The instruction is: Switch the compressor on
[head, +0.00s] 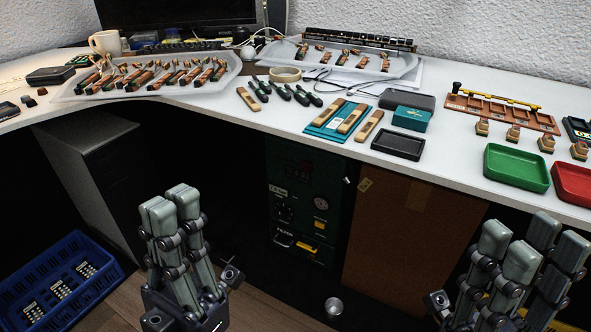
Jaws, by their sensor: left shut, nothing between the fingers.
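The compressor (303,200) is a dark green panel-fronted unit under the desk, in the middle of the head view. Its front has a round gauge (320,203), a dark knob (284,214), small yellow parts and a label reading FILTER. I cannot tell its switch's position. My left gripper (172,203) is shut and empty, to the left of the compressor and apart from it in the picture. My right gripper (533,243) is open and empty at the lower right, well away from the compressor.
The white desk (225,112) overhangs the compressor and holds trays, tools and wooden parts. A brown board (405,235) stands right of the compressor. A blue crate (62,285) sits on the floor at left. A dark gap lies between my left gripper and the compressor.

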